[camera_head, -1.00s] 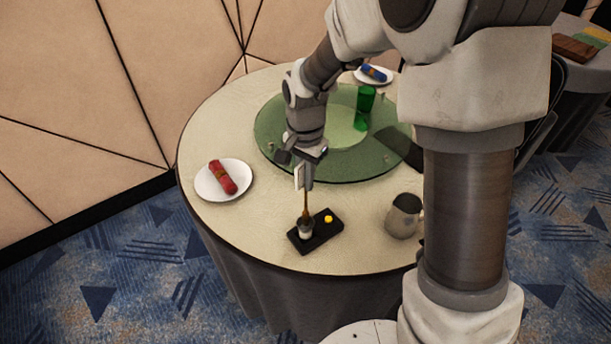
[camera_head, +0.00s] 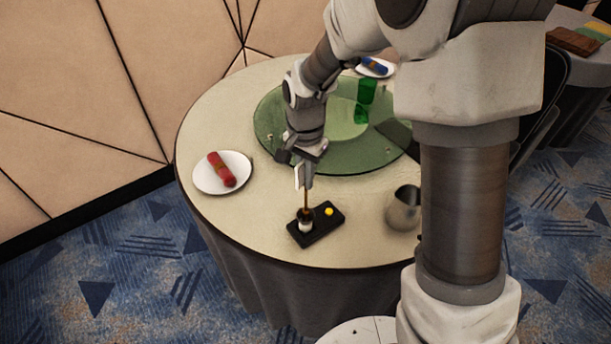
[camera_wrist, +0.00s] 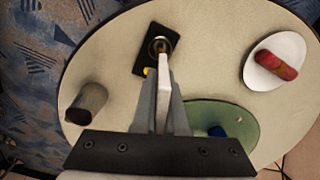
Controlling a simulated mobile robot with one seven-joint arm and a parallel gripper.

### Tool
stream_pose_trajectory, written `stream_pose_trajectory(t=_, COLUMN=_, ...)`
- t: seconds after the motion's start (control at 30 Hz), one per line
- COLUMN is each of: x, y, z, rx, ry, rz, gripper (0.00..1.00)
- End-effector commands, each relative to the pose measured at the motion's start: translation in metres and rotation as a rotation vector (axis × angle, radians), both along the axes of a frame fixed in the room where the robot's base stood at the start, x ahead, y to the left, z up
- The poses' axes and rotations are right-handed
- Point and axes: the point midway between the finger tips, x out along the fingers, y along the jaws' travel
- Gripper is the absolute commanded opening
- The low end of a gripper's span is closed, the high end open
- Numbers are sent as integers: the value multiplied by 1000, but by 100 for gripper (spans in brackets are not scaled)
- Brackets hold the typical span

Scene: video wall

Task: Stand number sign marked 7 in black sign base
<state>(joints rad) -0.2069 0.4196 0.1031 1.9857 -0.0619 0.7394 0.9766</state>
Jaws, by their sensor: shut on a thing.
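The number sign is a white card (camera_wrist: 164,95) on a thin brown stick (camera_head: 306,197). My gripper (camera_head: 304,183) is shut on the card and holds it with the stick pointing down. In the wrist view my gripper's fingers (camera_wrist: 164,112) flank the white card. I cannot read a number on it. The black sign base (camera_head: 324,228) lies near the table's front edge. It has a round pale metal socket at its left end and a yellow knob (camera_head: 329,211) at its right. The stick's lower end meets the socket; how deep it sits, I cannot tell.
A metal jug (camera_head: 403,208) stands right of the base. A white plate (camera_head: 242,178) with a red rolled napkin (camera_head: 220,169) lies to the left. A green glass turntable (camera_head: 275,150) with a green glass (camera_head: 366,92) is behind. The cloth around the base is clear.

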Motion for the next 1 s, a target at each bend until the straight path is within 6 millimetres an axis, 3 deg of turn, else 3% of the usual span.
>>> stream_pose_trajectory(t=1.0, x=0, y=0, z=-28, rx=0, ry=0, rz=0, gripper=0)
